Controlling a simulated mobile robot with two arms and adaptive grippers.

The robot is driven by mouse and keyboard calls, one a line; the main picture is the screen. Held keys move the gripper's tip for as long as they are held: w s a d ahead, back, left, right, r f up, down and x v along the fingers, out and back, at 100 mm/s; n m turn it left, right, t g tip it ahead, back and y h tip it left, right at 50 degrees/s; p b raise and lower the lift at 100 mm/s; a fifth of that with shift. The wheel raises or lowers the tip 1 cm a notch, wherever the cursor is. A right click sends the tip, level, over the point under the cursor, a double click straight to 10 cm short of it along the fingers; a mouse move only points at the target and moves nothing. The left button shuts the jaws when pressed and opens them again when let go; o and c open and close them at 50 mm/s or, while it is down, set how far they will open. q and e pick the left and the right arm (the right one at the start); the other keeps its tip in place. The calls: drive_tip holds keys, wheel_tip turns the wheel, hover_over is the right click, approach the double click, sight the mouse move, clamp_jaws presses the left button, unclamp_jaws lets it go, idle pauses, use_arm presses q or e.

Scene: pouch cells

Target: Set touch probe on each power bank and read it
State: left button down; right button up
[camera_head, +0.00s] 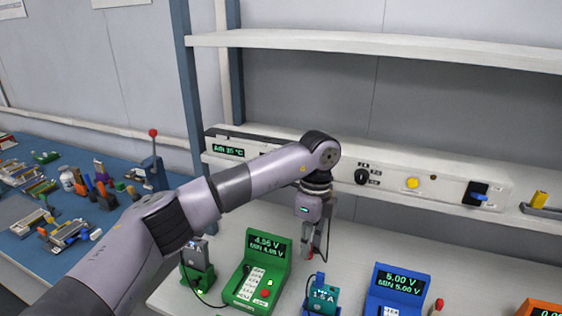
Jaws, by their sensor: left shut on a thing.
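My left gripper (313,245) points down over the bench, behind and above the teal power bank. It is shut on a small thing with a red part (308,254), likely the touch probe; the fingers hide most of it. The teal power bank (323,299), marked 1.5A, stands upright at the front edge of the view. A grey power bank (196,257) stands upright in a green holder (198,279) at the left, partly behind my arm. A green meter (267,247) reads about 4.95 V. A blue meter (397,280) reads 5.00 V. My right gripper is out of view.
A shelf (400,45) spans the back above a panel (435,185) with knobs and a switch. A red-topped part (438,304) and an orange device (540,308) stand at the right. A blue side table (95,235) holds tools. The white bench (450,255) is clear behind the meters.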

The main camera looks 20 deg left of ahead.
use_arm(q)
drive_tip(key=a, duration=1.6)
drive_tip(key=p, duration=0.2)
hover_over(202, 241)
drive_tip(key=shift+w+a, duration=0.1)
drive_tip(key=shift+w, duration=0.15)
idle(0.4)
drive_tip(key=shift+f+b, duration=0.95)
drive_tip(key=shift+f, duration=1.55)
drive_tip(key=shift+s+f, duration=0.1)
drive_tip(key=shift+f, duration=0.4)
drive_tip(key=shift+r, duration=0.1)
